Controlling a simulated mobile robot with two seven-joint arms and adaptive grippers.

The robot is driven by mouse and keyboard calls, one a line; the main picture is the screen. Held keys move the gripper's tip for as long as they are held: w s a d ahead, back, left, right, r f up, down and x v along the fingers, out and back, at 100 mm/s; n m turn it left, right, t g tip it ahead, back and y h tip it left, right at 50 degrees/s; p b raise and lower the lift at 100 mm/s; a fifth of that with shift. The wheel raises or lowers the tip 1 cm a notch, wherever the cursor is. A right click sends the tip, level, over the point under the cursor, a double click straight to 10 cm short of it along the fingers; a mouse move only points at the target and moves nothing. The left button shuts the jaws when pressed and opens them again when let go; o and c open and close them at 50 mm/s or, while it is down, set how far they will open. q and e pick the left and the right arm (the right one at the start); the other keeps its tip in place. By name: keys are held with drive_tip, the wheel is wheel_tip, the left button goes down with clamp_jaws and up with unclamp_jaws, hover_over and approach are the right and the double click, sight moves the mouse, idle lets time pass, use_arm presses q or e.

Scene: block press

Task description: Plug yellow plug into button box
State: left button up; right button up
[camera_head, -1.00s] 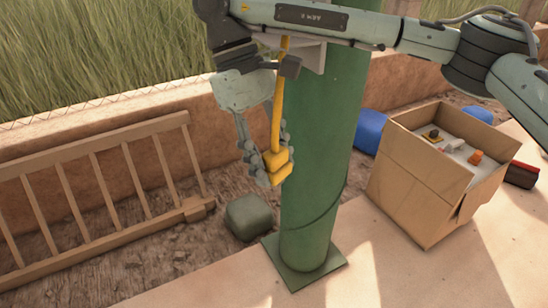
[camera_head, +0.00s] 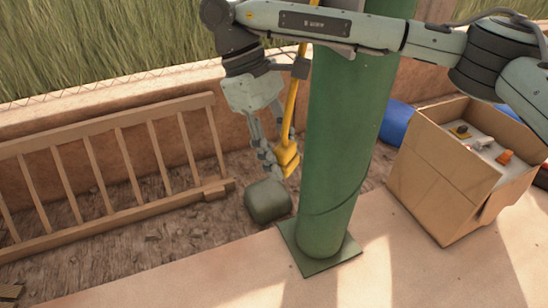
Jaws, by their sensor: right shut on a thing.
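The yellow plug (camera_head: 286,157) hangs at the fingers of my right gripper (camera_head: 275,158), left of the green post. A yellow cable (camera_head: 292,95) runs from it up past my right arm. The gripper is shut on the plug and points down, above the grey-green block. I cannot make out a button box for certain; small parts with yellow and orange pieces sit in the cardboard box at the right. My left gripper is not in view.
A thick green post (camera_head: 338,150) on a square base plate stands in the middle. A grey-green block (camera_head: 267,202) lies beside it. A wooden railing (camera_head: 120,150) leans at the left. An open cardboard box (camera_head: 445,187) stands at the right, a blue object (camera_head: 396,122) behind it.

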drive_tip(key=s+d+r+m+g+y, duration=0.1)
drive_tip(key=d+r+m+y, duration=0.1)
drive_tip(key=d+r+m, duration=0.4)
wheel_tip(320, 180, up, 3)
drive_tip(key=shift+s+d+m+g, duration=0.2)
drive_tip(key=shift+s+m+g, duration=0.1)
drive_tip(key=w+a+m+y, duration=0.1)
drive_tip(key=w+a+m, duration=0.3)
drive_tip(key=a, duration=0.5)
drive_tip(key=shift+a+m+y, duration=0.3)
drive_tip(key=shift+a+y, duration=0.05)
drive_tip(key=shift+y, duration=0.05)
